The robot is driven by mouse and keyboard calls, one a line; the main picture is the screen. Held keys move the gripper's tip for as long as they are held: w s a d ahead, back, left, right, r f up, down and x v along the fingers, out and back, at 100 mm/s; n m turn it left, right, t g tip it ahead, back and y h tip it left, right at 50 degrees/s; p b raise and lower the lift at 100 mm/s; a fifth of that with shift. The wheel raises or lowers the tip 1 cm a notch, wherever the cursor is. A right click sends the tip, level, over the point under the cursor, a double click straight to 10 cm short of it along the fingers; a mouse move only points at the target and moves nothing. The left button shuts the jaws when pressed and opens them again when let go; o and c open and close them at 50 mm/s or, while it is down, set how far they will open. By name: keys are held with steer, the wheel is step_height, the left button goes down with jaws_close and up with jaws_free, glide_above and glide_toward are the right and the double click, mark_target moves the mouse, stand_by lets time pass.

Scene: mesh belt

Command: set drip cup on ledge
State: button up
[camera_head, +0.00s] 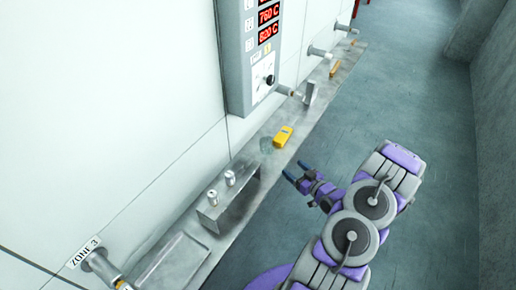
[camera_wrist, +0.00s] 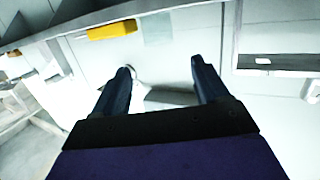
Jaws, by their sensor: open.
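The long grey ledge (camera_head: 228,232) runs along the white wall. Two small silvery cylinders, a nearer one (camera_head: 212,197) and a farther one (camera_head: 230,178), stand upright on a grey box-like stand on the ledge; I cannot tell whether either is the drip cup. A faint greenish translucent patch (camera_head: 266,145) lies beside a yellow block (camera_head: 283,136) on the ledge. In the wrist view the yellow block (camera_wrist: 112,30) and the pale patch (camera_wrist: 157,28) lie beyond my fingertips. My gripper (camera_head: 297,170) is open and empty, just off the ledge's outer edge; its fingers (camera_wrist: 160,68) are spread apart.
A grey control box (camera_head: 248,55) with red readouts hangs on the wall above the ledge. Pipe fittings (camera_head: 100,265) stick out of the wall near the ledge. A small upright grey plate (camera_head: 310,92) stands farther along. The floor (camera_head: 400,85) on the right is clear.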

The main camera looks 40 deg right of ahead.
glide_toward(271, 149)
steer(key=w+b, duration=0.1)
steer(key=w, duration=0.1)
steer(key=w+f+b, duration=0.1)
steer(key=w, duration=0.1)
steer(key=shift+w+a+f, duration=0.1)
steer(key=shift+w, duration=0.55)
steer(key=shift+w+d+f, duration=0.15)
steer(key=shift+w+d, duration=0.2)
steer(key=shift+d, duration=0.05)
steer(key=w, duration=0.2)
steer(key=w+b, duration=0.1)
steer(key=w, duration=0.1)
steer(key=shift+a+f, duration=0.15)
steer(key=shift+w+a+b, duration=0.25)
steer(key=shift+w+b, duration=0.05)
steer(key=shift+w, duration=0.1)
steer(key=shift+d, duration=0.4)
steer(key=shift+c, duration=1.3)
steer(key=c, duration=0.3)
steer(key=shift+a, duration=0.2)
steer(key=shift+c, duration=1)
